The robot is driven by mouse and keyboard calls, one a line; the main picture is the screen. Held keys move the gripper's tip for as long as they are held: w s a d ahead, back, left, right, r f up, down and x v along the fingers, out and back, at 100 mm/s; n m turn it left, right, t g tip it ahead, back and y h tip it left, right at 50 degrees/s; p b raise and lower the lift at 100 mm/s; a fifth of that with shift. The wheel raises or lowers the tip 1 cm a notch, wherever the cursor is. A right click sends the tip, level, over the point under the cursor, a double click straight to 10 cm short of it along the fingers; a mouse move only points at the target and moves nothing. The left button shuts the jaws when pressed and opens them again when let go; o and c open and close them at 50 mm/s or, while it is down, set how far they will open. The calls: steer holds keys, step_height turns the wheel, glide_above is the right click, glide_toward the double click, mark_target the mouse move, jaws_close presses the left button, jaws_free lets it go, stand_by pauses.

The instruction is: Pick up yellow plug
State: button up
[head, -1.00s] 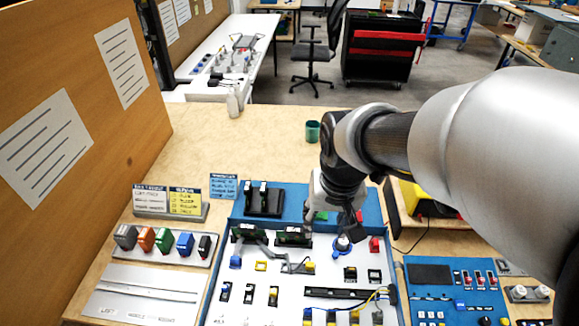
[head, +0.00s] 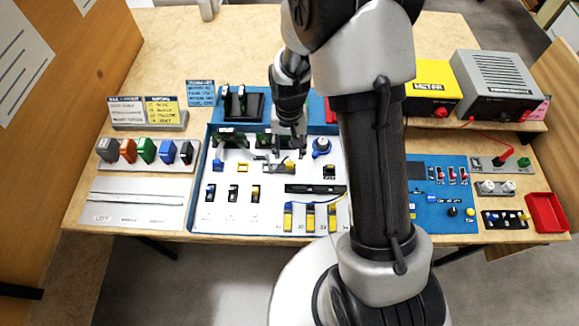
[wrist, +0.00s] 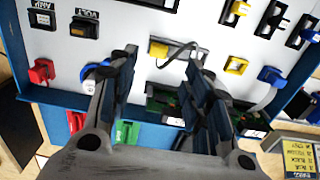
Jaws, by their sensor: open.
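A small yellow plug (wrist: 158,48) sits on the white panel (head: 265,205), at one end of a frame with a thin grey lead curving from it. In the head view the yellow plug (head: 288,166) shows just below my gripper (head: 291,138). In the wrist view my gripper (wrist: 165,75) is open and empty, its two dark fingers apart, with the plug in the gap beyond the tips. A second yellow piece (wrist: 236,65) lies to the right, outside the fingers. How far the tips are above the panel is hard to tell.
A blue round knob (wrist: 95,75) and red piece (wrist: 42,70) are left of the fingers in the wrist view. Green boards (wrist: 165,108) lie under the fingers. A yellow meter (head: 430,85) and grey box (head: 492,85) stand right.

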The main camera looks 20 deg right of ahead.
mark_target(290, 163)
step_height(290, 163, down, 9)
steer(key=b, duration=0.3)
steer(key=shift+w+d, duration=0.1)
steer(key=shift+w, duration=0.05)
steer(key=c, duration=0.8)
